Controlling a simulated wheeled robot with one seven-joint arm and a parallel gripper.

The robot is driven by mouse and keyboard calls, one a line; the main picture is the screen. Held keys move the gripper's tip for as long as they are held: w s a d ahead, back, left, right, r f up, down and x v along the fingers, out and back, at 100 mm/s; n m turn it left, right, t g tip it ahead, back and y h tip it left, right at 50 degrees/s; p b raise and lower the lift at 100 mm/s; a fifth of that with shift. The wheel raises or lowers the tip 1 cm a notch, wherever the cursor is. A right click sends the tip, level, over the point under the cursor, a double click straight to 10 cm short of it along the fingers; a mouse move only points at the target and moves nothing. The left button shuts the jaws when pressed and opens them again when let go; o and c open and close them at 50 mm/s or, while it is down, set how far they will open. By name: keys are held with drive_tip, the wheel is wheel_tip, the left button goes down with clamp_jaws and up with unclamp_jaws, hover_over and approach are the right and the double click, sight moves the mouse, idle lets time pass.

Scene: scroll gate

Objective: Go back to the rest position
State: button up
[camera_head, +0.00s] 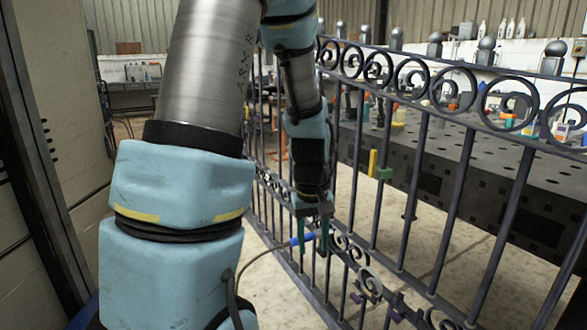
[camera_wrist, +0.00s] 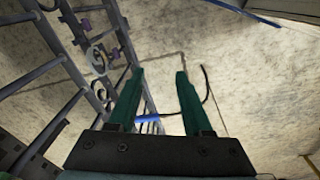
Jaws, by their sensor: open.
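My gripper (camera_head: 314,236) hangs pointing down in front of the iron scroll gate (camera_head: 420,170) in the head view. Its two green fingers are apart. In the wrist view the open fingers (camera_wrist: 160,74) show with bare floor between and beyond them, and the gate (camera_wrist: 62,62) runs along the left. A blue handle (camera_head: 300,239) with a dark cable appears close to the fingers in the head view. The blue piece also shows between the fingers in the wrist view (camera_wrist: 148,119). I cannot tell whether it touches them.
A dark perforated table (camera_head: 450,160) with bottles and small items stands behind the gate. A yellow piece (camera_head: 373,162) and a green piece (camera_head: 384,174) are on a gate bar. A grey cabinet (camera_head: 55,120) stands at the left. Pale floor (camera_head: 265,285) lies open before the gate.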

drive_tip(key=s+a+r+m, duration=0.1)
drive_tip(key=s+a+r, duration=0.15)
drive_tip(key=a, duration=0.35)
drive_tip(key=s+a+r+m, duration=0.1)
drive_tip(key=s+a+m, duration=0.15)
drive_tip(key=a, duration=0.25)
wheel_tip(320, 180, up, 17)
drive_tip(key=p, duration=1.7)
drive_tip(key=shift+t, duration=0.4)
drive_tip(key=shift+s+n, duration=0.1)
drive_tip(key=shift+n, duration=0.15)
